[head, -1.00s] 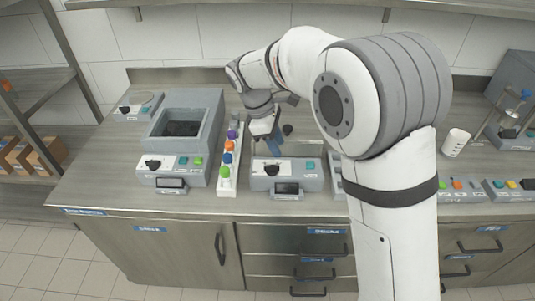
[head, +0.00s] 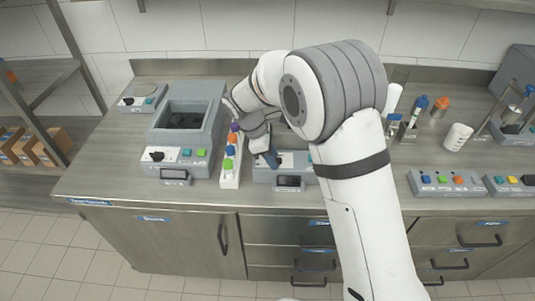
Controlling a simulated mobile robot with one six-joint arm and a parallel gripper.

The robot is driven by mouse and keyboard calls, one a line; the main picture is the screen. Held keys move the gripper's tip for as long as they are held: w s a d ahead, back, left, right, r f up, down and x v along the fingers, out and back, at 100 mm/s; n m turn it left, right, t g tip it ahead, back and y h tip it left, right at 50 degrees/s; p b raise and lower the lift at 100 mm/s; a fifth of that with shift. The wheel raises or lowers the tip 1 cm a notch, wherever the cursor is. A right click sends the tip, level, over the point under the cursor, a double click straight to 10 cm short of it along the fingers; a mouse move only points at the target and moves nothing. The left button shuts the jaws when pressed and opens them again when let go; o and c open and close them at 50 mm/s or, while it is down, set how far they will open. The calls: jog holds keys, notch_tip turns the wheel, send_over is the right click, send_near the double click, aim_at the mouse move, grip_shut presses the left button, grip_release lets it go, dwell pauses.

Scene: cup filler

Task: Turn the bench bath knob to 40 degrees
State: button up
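A grey box with a recessed dark basin (head: 207,108), which looks like the bench bath, stands on the left part of the bench. Its front panel has a black knob (head: 157,156), two green buttons and a small dark display (head: 174,174). My gripper (head: 268,160), with blue fingers, points down at the panel of a second grey unit (head: 312,178) to the right. That unit's black knob, visible earlier, is now hidden behind my gripper. I cannot tell whether the fingers touch it or how far apart they are. The numbers on the displays are too small to read.
A white rack with several coloured caps (head: 229,165) stands between the two units. A small control box (head: 141,101) sits at the back left. To the right are a white cup (head: 457,136), bottles (head: 440,105) and a button box (head: 446,183). Shelving stands at far left.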

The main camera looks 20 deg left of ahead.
jog(key=shift+c, duration=0.3)
grip_shut()
jog(key=shift+a, duration=0.5)
jog(key=shift+d+f+m, duration=0.1)
jog(key=shift+d+m, duration=0.2)
jog(key=shift+d, duration=0.1)
jog(key=shift+w+d+m+g, duration=0.15)
jog(key=shift+m+g, duration=0.15)
jog(key=shift+m, duration=0.2)
jog(key=m+g+p, duration=0.1)
jog(key=m+g, duration=0.1)
jog(key=m, duration=0.3)
jog(key=shift+w+f+m+g+y, duration=0.1)
jog(key=shift+m+g+y, duration=0.25)
jog(key=shift+m, duration=0.95)
jog(key=shift+m+g+y, duration=0.15)
jog(key=shift+m+g, duration=0.4)
jog(key=shift+m, duration=0.75)
